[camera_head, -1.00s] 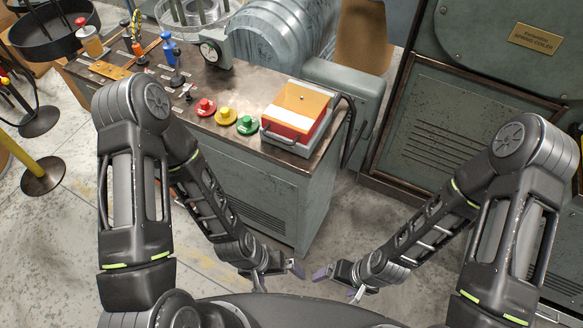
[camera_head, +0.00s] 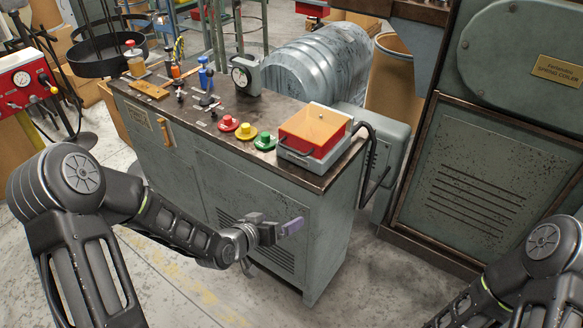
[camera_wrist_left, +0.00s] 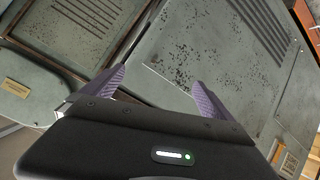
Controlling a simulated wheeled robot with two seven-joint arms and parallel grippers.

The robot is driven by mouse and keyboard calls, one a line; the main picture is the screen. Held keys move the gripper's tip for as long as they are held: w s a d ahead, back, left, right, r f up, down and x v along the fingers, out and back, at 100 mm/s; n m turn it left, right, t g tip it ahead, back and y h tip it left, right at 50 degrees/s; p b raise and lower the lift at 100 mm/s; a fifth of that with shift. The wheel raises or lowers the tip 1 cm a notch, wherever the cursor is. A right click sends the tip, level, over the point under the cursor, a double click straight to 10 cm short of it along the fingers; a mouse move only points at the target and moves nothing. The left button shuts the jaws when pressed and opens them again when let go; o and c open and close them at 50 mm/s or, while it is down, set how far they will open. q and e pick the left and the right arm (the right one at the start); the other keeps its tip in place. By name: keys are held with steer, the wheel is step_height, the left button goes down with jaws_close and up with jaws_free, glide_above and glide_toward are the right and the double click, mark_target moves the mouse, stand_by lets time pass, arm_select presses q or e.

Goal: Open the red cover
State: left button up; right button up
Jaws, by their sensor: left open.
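The red cover (camera_head: 322,147) is a boxy lid with an orange-looking top, at the right end of the console's top. It sits on a light grey base, with a dark handle at its front left, and looks closed. My left gripper (camera_head: 272,246) is in front of the console's side panel, below and left of the cover and apart from it. In the left wrist view its two purple fingers (camera_wrist_left: 157,91) are spread with nothing between them. My right gripper is out of view; only part of my right arm shows at the lower right.
Red (camera_head: 228,124), yellow (camera_head: 245,132) and green (camera_head: 265,142) buttons sit left of the cover on the console (camera_head: 190,112). A pressure gauge (camera_head: 241,76) and small levers stand farther left. A bent black bar (camera_head: 372,160) is right of the cover. The floor in front is clear.

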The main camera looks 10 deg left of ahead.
arm_select(q)
steer(key=w+a+r+m+t+b, duration=0.1)
steer(key=w+a+r+t+b, duration=0.1)
steer(key=w+a+r+t, duration=0.15)
steer(key=m+t+h, duration=0.2)
steer(key=m+h, duration=0.1)
steer(key=m, duration=0.1)
glide_toward(291, 150)
steer(key=w, duration=0.2)
steer(key=shift+w+d+b, duration=0.2)
steer(key=shift+d+b, duration=0.2)
steer(key=shift+d, duration=0.1)
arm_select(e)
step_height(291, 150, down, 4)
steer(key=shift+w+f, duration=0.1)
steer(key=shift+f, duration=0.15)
arm_select(q)
steer(key=shift+x, duration=3.9)
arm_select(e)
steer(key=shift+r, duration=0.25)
arm_select(q)
steer(key=shift+a+f, duration=0.15)
steer(key=shift+c, duration=0.4)
